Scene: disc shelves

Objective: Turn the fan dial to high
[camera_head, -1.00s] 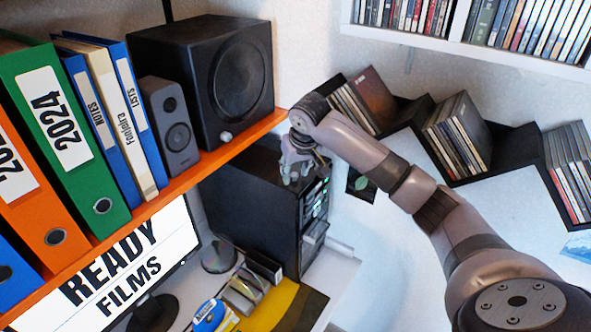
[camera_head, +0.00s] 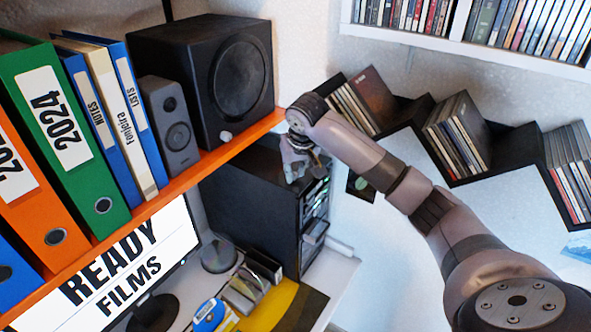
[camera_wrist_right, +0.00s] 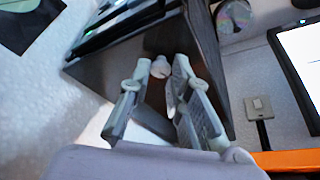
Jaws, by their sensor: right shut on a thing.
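A black computer tower (camera_head: 255,195) stands under the orange shelf, with lit drive slots on its front. My right gripper (camera_head: 296,172) is at the tower's upper front edge. In the right wrist view, a small pale round knob (camera_wrist_right: 160,67), which looks like the fan dial, sits between the two fingers of my right gripper (camera_wrist_right: 156,76). The fingers are shut on it. The gripper hides the dial in the head view, and no dial markings can be read. My left gripper is not in view.
The orange shelf (camera_head: 190,180) carries binders, a small speaker (camera_head: 170,125) and a large black speaker (camera_head: 215,80) above the tower. A monitor (camera_head: 125,270) stands at lower left. A zigzag disc shelf (camera_head: 475,176) hangs on the wall behind my right arm.

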